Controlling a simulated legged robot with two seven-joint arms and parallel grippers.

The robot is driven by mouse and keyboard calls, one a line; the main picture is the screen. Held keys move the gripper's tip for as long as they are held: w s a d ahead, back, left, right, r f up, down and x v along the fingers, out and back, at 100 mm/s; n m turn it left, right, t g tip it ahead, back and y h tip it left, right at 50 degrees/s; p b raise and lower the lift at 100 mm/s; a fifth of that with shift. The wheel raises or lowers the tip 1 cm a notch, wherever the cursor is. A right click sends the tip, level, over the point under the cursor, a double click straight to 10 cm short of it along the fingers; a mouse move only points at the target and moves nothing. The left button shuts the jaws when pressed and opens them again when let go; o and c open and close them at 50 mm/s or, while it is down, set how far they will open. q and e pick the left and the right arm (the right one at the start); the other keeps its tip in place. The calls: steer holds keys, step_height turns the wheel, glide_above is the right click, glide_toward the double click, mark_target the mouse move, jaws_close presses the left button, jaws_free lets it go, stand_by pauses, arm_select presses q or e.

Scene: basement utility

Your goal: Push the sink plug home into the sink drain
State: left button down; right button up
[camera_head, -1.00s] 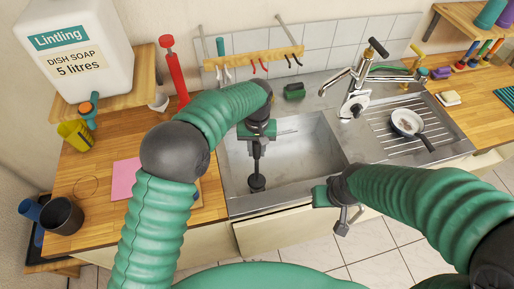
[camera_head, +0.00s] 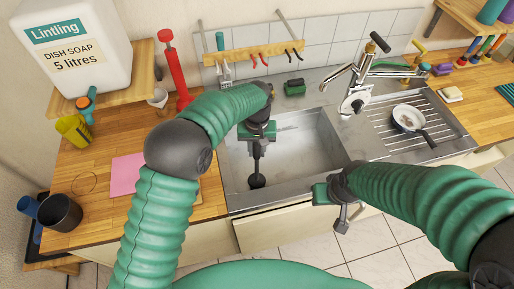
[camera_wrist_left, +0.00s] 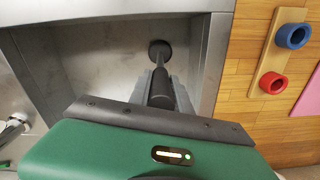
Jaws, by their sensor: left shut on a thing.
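The sink plug (camera_head: 257,181) is a dark round piece on a stem, low in the steel sink basin (camera_head: 305,160). My left gripper (camera_head: 257,150) points down into the basin and is shut on the plug's upper part. In the left wrist view the plug's dark disc (camera_wrist_left: 159,47) lies against the basin floor, beyond my left gripper (camera_wrist_left: 160,92). The drain cannot be told apart; the plug and gripper cover that spot. I cannot tell how deep the plug sits. My right gripper (camera_head: 343,218) hangs in front of the sink's front edge, its jaw state unclear.
The tap (camera_head: 357,85) stands behind the basin. A pan (camera_head: 408,119) lies on the drainer at right. A green sponge (camera_head: 294,87) sits on the back rim. The left counter holds a pink sheet (camera_head: 126,173); a dark mug (camera_head: 60,213) stands at far left.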

arm_select(q)
steer(key=shift+f, duration=0.65)
arm_select(e)
steer(key=shift+f, duration=0.3)
arm_select(q)
steer(key=c, duration=1.1)
jaws_free()
step_height(320, 180, up, 17)
steer(key=shift+d+f+b, duration=0.1)
steer(key=shift+b, duration=0.45)
arm_select(e)
steer(key=shift+f, duration=0.25)
steer(key=shift+r, duration=0.15)
